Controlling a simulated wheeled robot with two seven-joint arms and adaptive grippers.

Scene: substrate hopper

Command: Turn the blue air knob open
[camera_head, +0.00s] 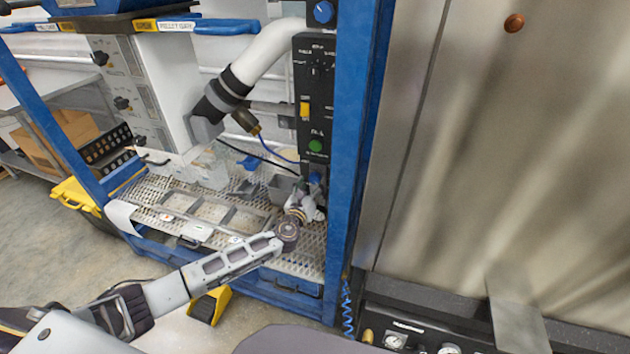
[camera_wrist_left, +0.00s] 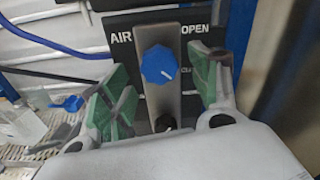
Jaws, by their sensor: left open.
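The blue air knob (camera_wrist_left: 157,62) sits on a grey metal strip between the words AIR and OPEN in the left wrist view. Its white mark points to the lower right, towards a partly hidden label starting "CL". In the head view the knob (camera_head: 315,178) is small, low on the black panel. My left gripper (camera_wrist_left: 165,76) is open, its green-padded fingers on either side of the knob in the picture with gaps showing; contact is not visible. The gripper (camera_head: 308,198) shows just below the knob in the head view. My right gripper is not in view.
A black control panel (camera_head: 316,95) with a yellow switch and green button rises above. Another blue knob (camera_head: 323,12) is higher up. The blue frame post (camera_head: 352,150) stands close on the right. A perforated tray (camera_head: 160,190) lies left.

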